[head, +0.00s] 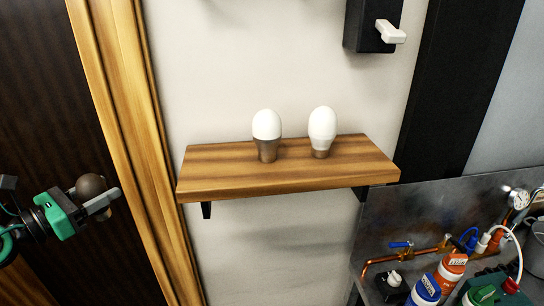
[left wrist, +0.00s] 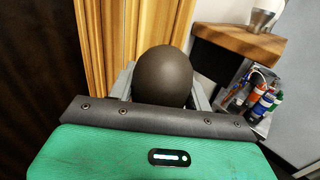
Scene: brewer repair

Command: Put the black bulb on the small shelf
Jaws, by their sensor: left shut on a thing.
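The black bulb (head: 90,186) is dark brown-black and round, held between the fingers of my left gripper (head: 102,201) at the far left of the head view. In the left wrist view the black bulb (left wrist: 164,76) sits between the two grey fingers, and its lower part is hidden behind the gripper body. The small shelf (head: 215,177) is a wooden board on the wall, right of the gripper and apart from it. It also shows at the upper right of the left wrist view (left wrist: 238,39). My right gripper is not in view.
Two white bulbs, a left one (head: 267,125) and a right one (head: 322,129), stand upright on the shelf. The shelf's left part is clear. A wooden door frame (head: 120,120) stands between gripper and shelf. A black switch box (head: 366,28) is above; bottles (head: 452,268) and copper pipes (head: 412,254) are lower right.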

